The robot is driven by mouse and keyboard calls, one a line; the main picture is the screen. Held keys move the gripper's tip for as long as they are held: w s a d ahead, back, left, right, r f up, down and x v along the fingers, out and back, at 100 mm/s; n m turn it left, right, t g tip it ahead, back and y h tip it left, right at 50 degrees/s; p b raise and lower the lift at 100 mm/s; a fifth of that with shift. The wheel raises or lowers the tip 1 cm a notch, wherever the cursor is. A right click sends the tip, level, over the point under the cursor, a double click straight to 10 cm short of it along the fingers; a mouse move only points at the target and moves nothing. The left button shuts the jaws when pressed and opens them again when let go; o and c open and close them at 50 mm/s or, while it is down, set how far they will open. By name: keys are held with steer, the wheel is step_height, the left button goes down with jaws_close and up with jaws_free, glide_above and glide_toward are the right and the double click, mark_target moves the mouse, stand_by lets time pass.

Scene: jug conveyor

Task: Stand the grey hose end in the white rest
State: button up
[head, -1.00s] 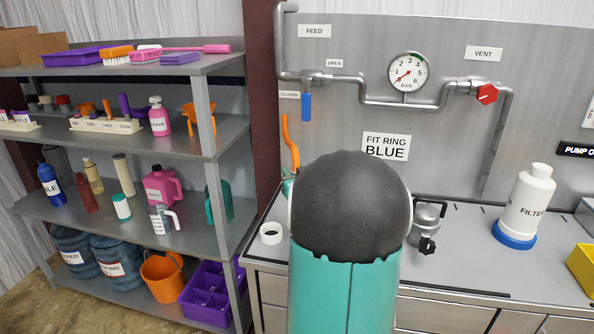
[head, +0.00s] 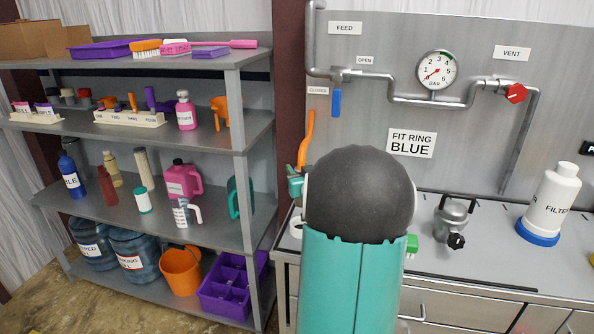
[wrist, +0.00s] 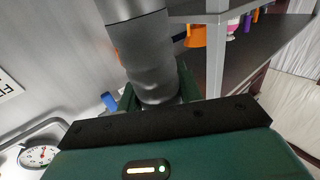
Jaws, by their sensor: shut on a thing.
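A grey cylindrical piece, which looks like the grey hose end (wrist: 150,60), stands out from between my gripper's green jaws (wrist: 157,97) in the wrist view. In the head view my gripper (head: 297,184) shows only in part, to the left of my arm. The grey end cannot be made out there. The white rest (head: 295,228), a short round piece, sits at the counter's left end. It is below my gripper in the picture and partly hidden by my arm.
Behind is a panel with pipes, a gauge (head: 437,70) and a blue valve handle (head: 336,103). A loaded shelf (head: 130,207) stands at left.

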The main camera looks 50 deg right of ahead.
steer(key=shift+f, duration=2.9)
steer(key=shift+f, duration=2)
steer(key=o, duration=1.2)
steer(key=shift+f, duration=0.1)
steer(key=v, duration=1.3)
steer(key=shift+s+a, duration=0.2)
steer(key=shift+s, duration=0.15)
